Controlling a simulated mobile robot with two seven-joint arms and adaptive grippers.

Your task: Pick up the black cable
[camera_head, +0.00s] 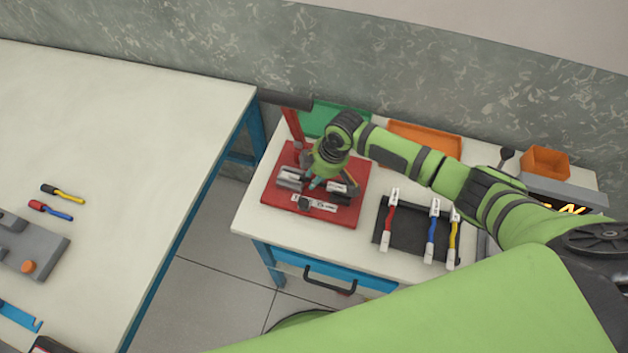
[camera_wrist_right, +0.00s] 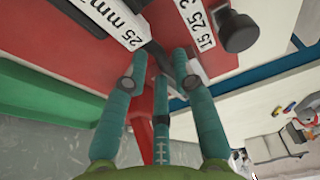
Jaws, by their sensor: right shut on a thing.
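My right gripper (camera_head: 317,183) is down over the red fixture board (camera_head: 345,216), with its fingers closed. In the right wrist view the fingertips (camera_wrist_right: 160,58) are close together around a dark piece (camera_wrist_right: 158,62), which looks like part of the black cable. The fingers hide most of it. In the head view, pale and dark parts show on both sides of the gripper. I cannot tell cable ends from fixture clamps there. My left gripper is not in view.
A black mat (camera_head: 409,232) holds a red cable (camera_head: 390,220), a blue cable (camera_head: 432,228) and a yellow cable (camera_head: 453,238), with a wider gap between red and blue. A green tray (camera_head: 330,112), an orange tray (camera_head: 425,135) and an orange bin (camera_head: 545,162) stand behind.

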